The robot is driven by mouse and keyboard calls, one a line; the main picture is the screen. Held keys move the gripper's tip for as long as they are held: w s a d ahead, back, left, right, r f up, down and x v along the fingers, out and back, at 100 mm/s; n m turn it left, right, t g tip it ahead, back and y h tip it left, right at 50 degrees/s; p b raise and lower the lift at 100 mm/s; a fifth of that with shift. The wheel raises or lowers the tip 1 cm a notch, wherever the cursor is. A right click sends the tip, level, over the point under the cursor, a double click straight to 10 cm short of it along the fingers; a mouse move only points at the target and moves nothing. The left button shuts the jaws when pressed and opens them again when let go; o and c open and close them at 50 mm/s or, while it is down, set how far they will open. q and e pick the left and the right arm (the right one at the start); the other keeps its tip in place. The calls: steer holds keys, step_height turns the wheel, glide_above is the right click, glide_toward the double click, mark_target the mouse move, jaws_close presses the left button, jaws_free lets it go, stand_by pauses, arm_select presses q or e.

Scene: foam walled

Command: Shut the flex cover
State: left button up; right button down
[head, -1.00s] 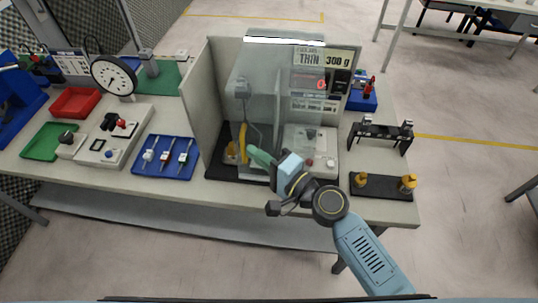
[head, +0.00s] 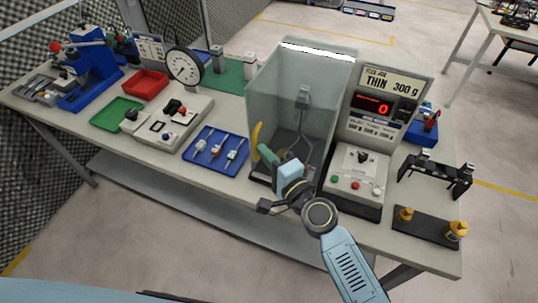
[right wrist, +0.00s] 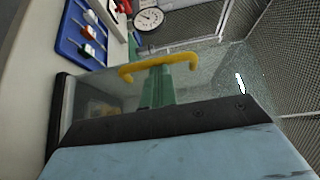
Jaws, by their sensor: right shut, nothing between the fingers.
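The flex cover (head: 272,88) is a clear box-like guard at the left of the grey tester. Its clear panels stand around a grey hanging clamp and cable. A yellow handle (head: 256,138) is on its front left; it also spans across the right wrist view (right wrist: 160,66). My right gripper (head: 264,154) has green fingers, shut and empty, at the front of the cover, close to the handle. In the right wrist view the green fingertips (right wrist: 158,82) are right under the handle; I cannot tell whether they touch. Any small gap at the cover's edge is unclear. My left gripper is out of view.
The tester (head: 385,105) shows a red 0, with a button box (head: 357,178) in front. A blue tray (head: 215,150) with tools lies left of the cover. A black stand (head: 435,178) and a black plate with yellow knobs (head: 425,226) stand at right.

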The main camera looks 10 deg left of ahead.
steer(key=s+d+f+n+g+h+b, duration=0.1)
steer(key=s+d+f+n+g+h, duration=0.25)
steer(key=s+d, duration=0.55)
steer(key=s+d+f+n+g+h, duration=0.25)
steer(key=s+d+n+h, duration=0.2)
steer(key=s+d, duration=0.5)
steer(key=s+d+f+n+g+h+b, duration=0.1)
steer(key=s+d+f+n+g+h, duration=0.4)
steer(key=d, duration=0.6)
step_height(320, 180, down, 27)
steer(key=s+m+y+b, duration=0.1)
steer(key=s+b, duration=0.2)
steer(key=b, duration=0.2)
steer(key=s+d+f+g+b, duration=0.1)
steer(key=s+d+f+b, duration=0.1)
steer(key=s+f, duration=1.4)
step_height(320, 180, down, 3)
steer(key=shift+d+r+b, duration=0.15)
steer(key=shift+d+b, duration=0.15)
steer(key=shift+b, duration=0.35)
